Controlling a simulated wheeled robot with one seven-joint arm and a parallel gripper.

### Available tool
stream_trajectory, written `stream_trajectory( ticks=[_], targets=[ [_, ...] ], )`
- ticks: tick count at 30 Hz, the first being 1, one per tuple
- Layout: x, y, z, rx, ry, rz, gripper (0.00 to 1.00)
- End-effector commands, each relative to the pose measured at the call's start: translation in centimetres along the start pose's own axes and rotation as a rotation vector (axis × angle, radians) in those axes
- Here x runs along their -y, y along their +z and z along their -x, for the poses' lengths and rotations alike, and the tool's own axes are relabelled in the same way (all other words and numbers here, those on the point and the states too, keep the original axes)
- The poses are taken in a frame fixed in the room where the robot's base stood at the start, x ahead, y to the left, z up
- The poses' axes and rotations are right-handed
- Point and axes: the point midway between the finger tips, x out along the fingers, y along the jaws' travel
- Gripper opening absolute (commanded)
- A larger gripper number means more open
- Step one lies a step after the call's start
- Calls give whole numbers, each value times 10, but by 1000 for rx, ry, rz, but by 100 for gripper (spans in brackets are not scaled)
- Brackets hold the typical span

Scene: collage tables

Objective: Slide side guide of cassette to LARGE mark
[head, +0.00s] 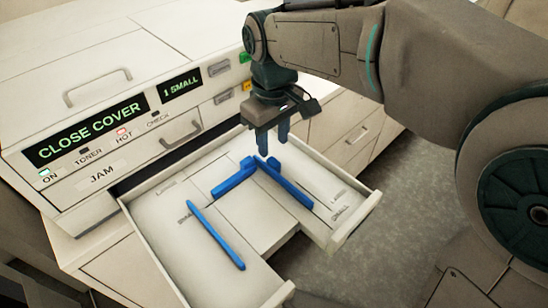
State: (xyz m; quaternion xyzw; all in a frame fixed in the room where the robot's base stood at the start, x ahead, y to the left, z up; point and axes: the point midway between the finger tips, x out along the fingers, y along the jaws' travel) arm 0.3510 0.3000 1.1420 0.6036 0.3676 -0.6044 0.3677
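The cassette (362,212) is a pulled-out white tray. A long blue guide (216,236) lies along its left part, near a SMALL label (186,218); a fainter label, apparently LARGE (166,184), is farther back. A second long blue guide (287,184) lies to the right, and a short blue piece (233,178) is near its far end. LARGE (338,196) and SMALL (340,212) labels seem to be at the right edge. My gripper (273,147) points down over the far end of the right guide, fingers apart and empty. Whether the fingertips touch the guide is unclear.
The white machine stands behind and left, with a CLOSE COVER display (86,130), a 1 SMALL display (182,85) and handles (180,136). Drawers (345,140) stand to the right. Grey floor (400,190) is free at the right.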

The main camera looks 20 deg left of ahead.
Motion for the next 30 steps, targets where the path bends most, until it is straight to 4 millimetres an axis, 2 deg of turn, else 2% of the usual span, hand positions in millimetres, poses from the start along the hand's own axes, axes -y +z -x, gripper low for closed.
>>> stream_trajectory(
  ticks=[3,9,14,22,23,24,27,30],
  targets=[
    [0,1,-25,4,-1,0,38],
    [0,0,-54,2,-1,-1,38],
    [0,0,-64,1,0,-1,38],
    [0,0,-66,-1,1,-1,38],
    [0,0,-65,-1,1,-1,35],
    [0,0,-65,-1,1,-1,24],
    [0,0,-65,-1,1,-1,0],
    [0,0,-65,-1,1,-1,0]
  ],
)
